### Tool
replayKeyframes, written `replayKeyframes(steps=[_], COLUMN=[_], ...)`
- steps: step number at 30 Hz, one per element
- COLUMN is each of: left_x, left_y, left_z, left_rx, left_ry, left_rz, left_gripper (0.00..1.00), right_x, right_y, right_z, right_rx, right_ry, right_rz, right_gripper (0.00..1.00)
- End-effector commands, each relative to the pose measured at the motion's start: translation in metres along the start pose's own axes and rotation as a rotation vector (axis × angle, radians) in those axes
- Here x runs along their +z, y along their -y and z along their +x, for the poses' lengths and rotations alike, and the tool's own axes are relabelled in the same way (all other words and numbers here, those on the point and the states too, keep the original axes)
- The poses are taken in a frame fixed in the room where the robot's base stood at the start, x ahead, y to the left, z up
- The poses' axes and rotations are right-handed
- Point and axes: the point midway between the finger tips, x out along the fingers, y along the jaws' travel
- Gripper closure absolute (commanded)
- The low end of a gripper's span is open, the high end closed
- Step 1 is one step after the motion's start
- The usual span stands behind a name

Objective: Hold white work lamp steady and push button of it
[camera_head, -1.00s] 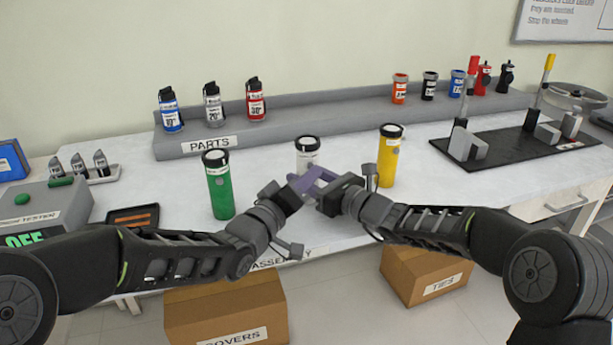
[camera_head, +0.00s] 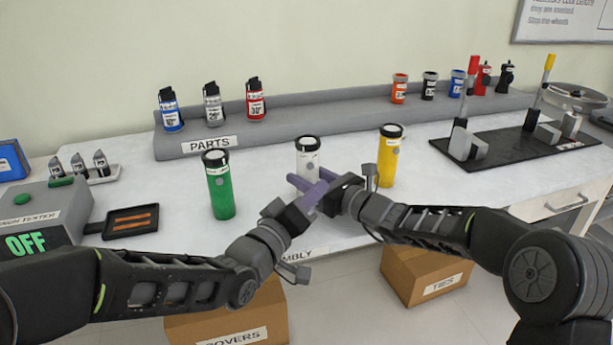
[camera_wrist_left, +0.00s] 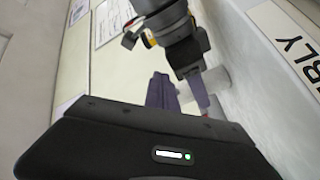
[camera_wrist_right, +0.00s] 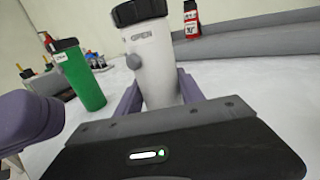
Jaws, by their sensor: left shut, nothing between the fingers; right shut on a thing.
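The white work lamp (camera_head: 307,150) stands upright on the white table between a green lamp and a yellow lamp. It has a black cap and a round grey button (camera_wrist_right: 133,62) on its side. My right gripper (camera_head: 306,180) is shut on its body; the right wrist view shows a purple finger on each side of the lamp (camera_wrist_right: 155,65). My left gripper (camera_head: 318,188) is shut and empty, in front of the lamp and close to the right gripper. Its purple fingers (camera_wrist_left: 162,92) are together. The lamp's lower part is hidden in the head view.
The green lamp (camera_head: 219,188) stands left and the yellow lamp (camera_head: 388,160) right, near my right wrist. A tester (camera_head: 45,215) reading OFF and a dark tray (camera_head: 131,221) are at left. A grey parts shelf (camera_head: 330,118) runs along the back.

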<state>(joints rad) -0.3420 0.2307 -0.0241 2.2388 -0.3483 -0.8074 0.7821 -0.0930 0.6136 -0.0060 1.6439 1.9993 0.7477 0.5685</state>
Motion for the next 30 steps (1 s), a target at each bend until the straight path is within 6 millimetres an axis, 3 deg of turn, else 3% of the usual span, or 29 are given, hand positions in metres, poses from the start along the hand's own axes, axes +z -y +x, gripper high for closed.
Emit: replayKeyframes(steps=[11, 12, 21, 30], left_x=[0.0054, 0.0055, 0.0055, 0.0055], left_y=[-0.0057, -0.0056, -0.0053, -0.0053], left_z=[-0.0075, -0.0075, -0.0074, -0.0074], left_rx=[0.001, 0.0, 0.0, 0.0], left_ry=[0.0, 0.0, 0.0, 0.0], left_rz=[0.0, 0.0, 0.0, 0.0], left_gripper=[1.0, 1.0, 1.0, 1.0], right_x=[-0.0001, -0.0001, -0.0001, 0.0001], right_y=[-0.0001, -0.0001, 0.0, 0.0002], right_z=[0.0, 0.0, 0.0, -0.0014], right_rx=[0.0, 0.0, 0.0, 0.0], right_ry=[0.0, 0.0, 0.0, 0.0], right_rz=[0.0, 0.0, 0.0, 0.0], right_gripper=[1.0, 0.54, 0.29, 0.29])
